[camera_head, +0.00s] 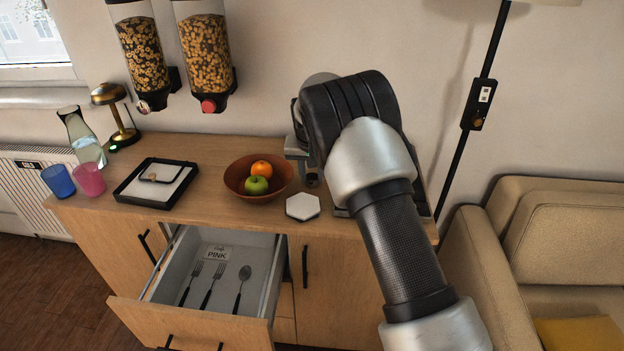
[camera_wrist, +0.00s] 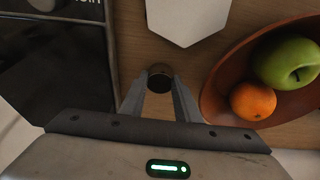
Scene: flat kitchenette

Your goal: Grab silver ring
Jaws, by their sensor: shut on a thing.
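My gripper (camera_wrist: 160,88) shows in the wrist view with its two fingers close around a small round thing (camera_wrist: 160,76). This thing has a dark middle and a thin brownish metallic rim, and it sits between the fingertips. Its colour is too dim to call silver, and I cannot tell for sure that it is the ring. In the head view a small dark round thing (camera_head: 312,180) shows at counter level beside my arm. My arm hides most of the gripper there. I cannot tell whether the held thing touches the counter.
A brown bowl (camera_head: 237,185) with an orange and a green apple stands close by, near a white hexagonal coaster (camera_head: 303,206). A black tray (camera_head: 128,190), glasses and a carafe (camera_head: 83,137) are farther left. An open cutlery drawer (camera_head: 215,306) juts out below the wooden counter.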

